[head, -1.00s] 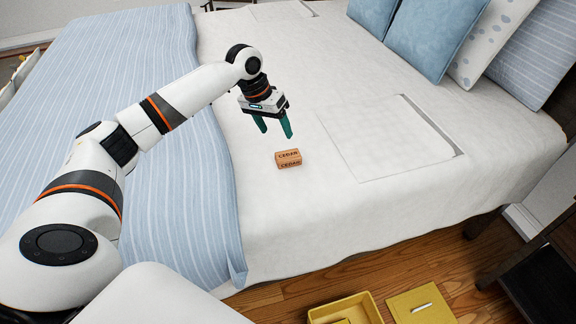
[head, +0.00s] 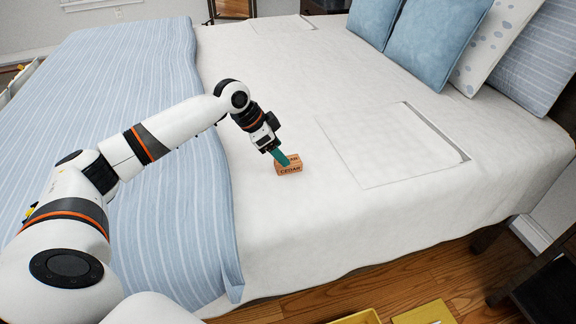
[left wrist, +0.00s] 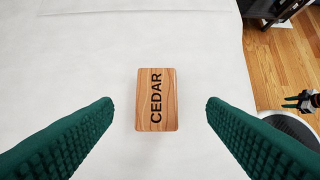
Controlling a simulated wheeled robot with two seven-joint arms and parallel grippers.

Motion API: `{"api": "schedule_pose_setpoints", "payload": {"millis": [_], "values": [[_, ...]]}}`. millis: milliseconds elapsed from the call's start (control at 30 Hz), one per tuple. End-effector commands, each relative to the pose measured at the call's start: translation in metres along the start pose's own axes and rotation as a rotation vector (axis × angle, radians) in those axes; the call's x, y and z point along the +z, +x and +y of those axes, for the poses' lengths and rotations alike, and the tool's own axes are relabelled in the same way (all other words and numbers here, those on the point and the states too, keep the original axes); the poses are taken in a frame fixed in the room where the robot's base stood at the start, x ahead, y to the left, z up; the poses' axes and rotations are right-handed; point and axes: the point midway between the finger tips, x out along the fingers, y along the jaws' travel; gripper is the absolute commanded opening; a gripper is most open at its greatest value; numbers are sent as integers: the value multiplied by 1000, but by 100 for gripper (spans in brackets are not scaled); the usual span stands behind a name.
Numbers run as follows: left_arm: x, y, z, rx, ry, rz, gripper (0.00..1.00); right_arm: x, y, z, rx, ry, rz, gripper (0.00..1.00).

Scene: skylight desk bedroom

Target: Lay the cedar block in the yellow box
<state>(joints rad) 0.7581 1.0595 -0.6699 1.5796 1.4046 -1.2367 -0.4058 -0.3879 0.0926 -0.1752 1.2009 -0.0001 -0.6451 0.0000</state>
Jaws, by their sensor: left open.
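The cedar block (head: 289,167) is a small wooden block with "CEDAR" printed on it, lying on the white bed sheet. In the left wrist view the block (left wrist: 157,100) sits between and slightly beyond the two green fingers. My left gripper (head: 281,158) is open, with its fingers right at the block in the head view; in the left wrist view a gap shows on both sides of it. The yellow box (head: 358,318) shows only as a rim at the bottom edge of the head view; its inside is out of frame. My right gripper is not in the head view.
The bed's white sheet (head: 270,215) is clear around the block. A flat white panel (head: 385,145) lies to its right and a blue striped blanket (head: 190,220) to its left. A yellow lid (head: 425,314) lies on the wooden floor (head: 455,277) beside the box.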

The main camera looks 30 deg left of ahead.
Motion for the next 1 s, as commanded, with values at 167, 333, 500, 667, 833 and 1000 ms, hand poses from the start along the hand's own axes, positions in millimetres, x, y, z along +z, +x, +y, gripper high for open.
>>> {"api": "schedule_pose_setpoints", "payload": {"millis": [167,333,500,667,833,1000], "values": [[-4,25,3,-1,-1,1,66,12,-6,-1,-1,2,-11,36],[-4,47,3,-2,-1,1,66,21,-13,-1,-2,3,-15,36],[-4,51,4,0,-1,2,66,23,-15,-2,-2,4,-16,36],[-4,51,4,0,-1,2,63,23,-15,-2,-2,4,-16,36],[-4,51,4,0,-1,2,35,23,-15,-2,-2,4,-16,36],[-4,51,4,0,-1,1,15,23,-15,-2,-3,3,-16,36]]}}
